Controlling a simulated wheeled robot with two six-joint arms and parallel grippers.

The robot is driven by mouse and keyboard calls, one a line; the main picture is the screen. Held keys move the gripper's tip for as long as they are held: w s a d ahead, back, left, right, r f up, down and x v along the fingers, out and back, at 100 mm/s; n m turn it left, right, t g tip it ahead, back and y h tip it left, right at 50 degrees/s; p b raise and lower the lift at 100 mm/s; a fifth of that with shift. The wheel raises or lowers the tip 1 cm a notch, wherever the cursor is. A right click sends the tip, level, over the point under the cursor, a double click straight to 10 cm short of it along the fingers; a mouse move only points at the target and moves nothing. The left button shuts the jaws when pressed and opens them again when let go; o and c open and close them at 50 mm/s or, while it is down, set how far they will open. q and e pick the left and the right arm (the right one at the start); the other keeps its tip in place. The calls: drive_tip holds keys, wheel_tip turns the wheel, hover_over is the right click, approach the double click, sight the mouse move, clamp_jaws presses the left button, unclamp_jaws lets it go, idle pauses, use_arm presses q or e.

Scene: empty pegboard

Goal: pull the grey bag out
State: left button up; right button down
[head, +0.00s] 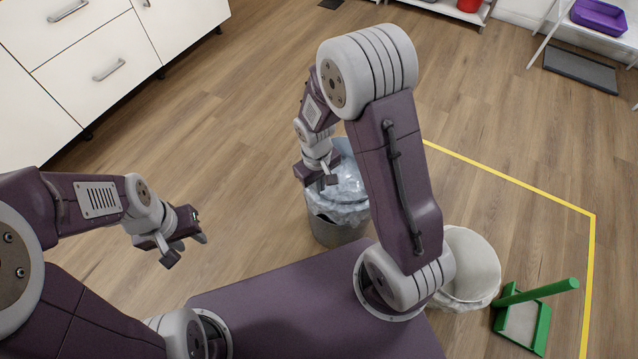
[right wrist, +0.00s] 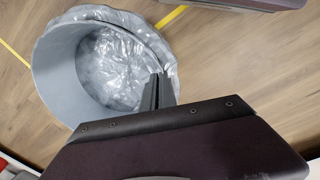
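The grey bag (head: 346,185) is a crinkled translucent liner in a grey bin (head: 338,233) on the floor, folded over part of its rim. The bag (right wrist: 112,70) fills the bin's mouth in the right wrist view, where the bin's bare wall (right wrist: 60,75) shows on the left. My right gripper (head: 318,182) is at the bin's rim. In the right wrist view its fingers (right wrist: 158,88) look close together at the bag's edge; whether they pinch the bag is unclear. My left gripper (head: 186,250) is open and empty, left of the bin, above the floor.
A second bin with a white liner (head: 468,262) stands to the right, partly behind my right arm. A green dustpan with a handle (head: 525,315) lies beside it. Yellow floor tape (head: 510,178) runs behind. White drawers (head: 95,65) stand at upper left. The floor between is clear.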

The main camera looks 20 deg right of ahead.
wheel_tip(320, 180, up, 18)
drive_tip(key=p, duration=1.8)
drive_tip(key=shift+r, duration=0.25)
idle(0.8)
